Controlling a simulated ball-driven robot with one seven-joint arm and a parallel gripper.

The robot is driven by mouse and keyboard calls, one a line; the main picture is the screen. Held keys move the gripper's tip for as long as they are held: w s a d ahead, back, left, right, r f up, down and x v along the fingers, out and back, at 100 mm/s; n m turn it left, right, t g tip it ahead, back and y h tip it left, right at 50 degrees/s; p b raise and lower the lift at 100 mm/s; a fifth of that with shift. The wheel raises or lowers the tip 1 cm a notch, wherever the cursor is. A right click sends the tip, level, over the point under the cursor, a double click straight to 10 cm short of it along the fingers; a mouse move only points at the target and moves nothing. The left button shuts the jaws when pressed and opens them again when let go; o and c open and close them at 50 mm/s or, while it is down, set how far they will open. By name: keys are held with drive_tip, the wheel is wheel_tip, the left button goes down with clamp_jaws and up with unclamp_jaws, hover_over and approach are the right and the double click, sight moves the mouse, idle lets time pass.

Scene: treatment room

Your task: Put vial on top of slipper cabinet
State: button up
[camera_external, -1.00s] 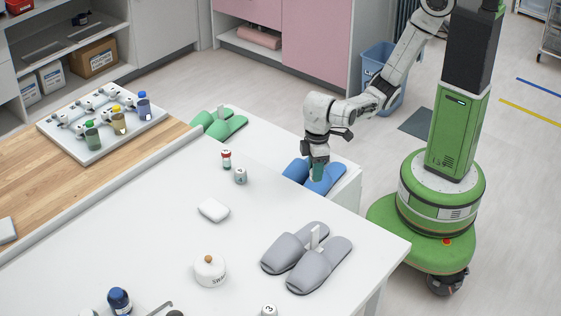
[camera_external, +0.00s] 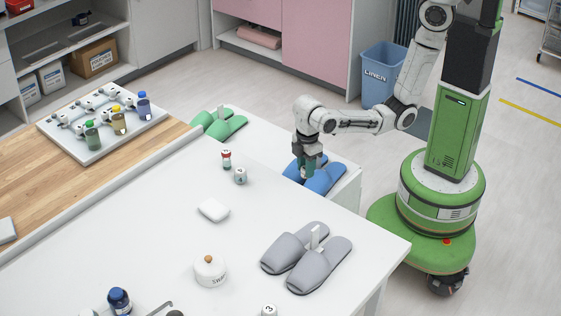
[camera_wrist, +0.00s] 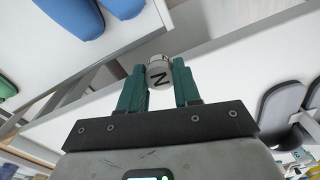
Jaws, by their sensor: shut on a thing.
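A small white vial (camera_wrist: 158,73), marked with a dark N or sideways 2, is between the green fingers of my gripper (camera_wrist: 158,80) in the wrist view. My gripper is shut on it. In the external view my gripper (camera_external: 307,173) points down at the blue slippers' end of the white slipper cabinet (camera_external: 268,140); the held vial is hard to make out there. The cabinet top also shows in the wrist view (camera_wrist: 65,62), left of the fingers. I cannot tell the vial's height above it.
Blue slippers (camera_external: 328,178) and green slippers (camera_external: 222,124) rest on the cabinet. The white table (camera_external: 150,215) in front holds grey slippers (camera_external: 318,262), a red-capped vial (camera_external: 226,160), a grey-capped vial (camera_external: 240,176) and a soap-like block (camera_external: 213,210). The cabinet's middle is clear.

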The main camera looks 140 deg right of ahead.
drive_tip(key=s+d+f+m+b, duration=0.3)
drive_tip(key=s+d+b, duration=0.1)
drive_tip(key=s+d, duration=1.1)
drive_tip(key=w+d+f+b, duration=0.1)
drive_tip(key=w+f, duration=0.1)
drive_tip(key=w+d+f+b, duration=0.2)
drive_tip(key=w+f, duration=0.1)
drive_tip(key=w+d+f+b, duration=0.1)
drive_tip(key=w+d+f, duration=0.1)
drive_tip(key=w+f, duration=0.1)
drive_tip(key=shift+d+f, duration=0.2)
drive_tip(key=shift+d, duration=0.05)
drive_tip(key=shift+w+d+f+b, duration=0.15)
drive_tip(key=shift+w+f+b, duration=0.15)
drive_tip(key=shift+w+f, duration=0.05)
drive_tip(key=shift+w+d+f, duration=0.1)
drive_tip(key=shift+w+f, duration=0.05)
drive_tip(key=shift+f, duration=1.6)
drive_tip(key=shift+f, duration=0.15)
drive_tip(key=o, duration=1)
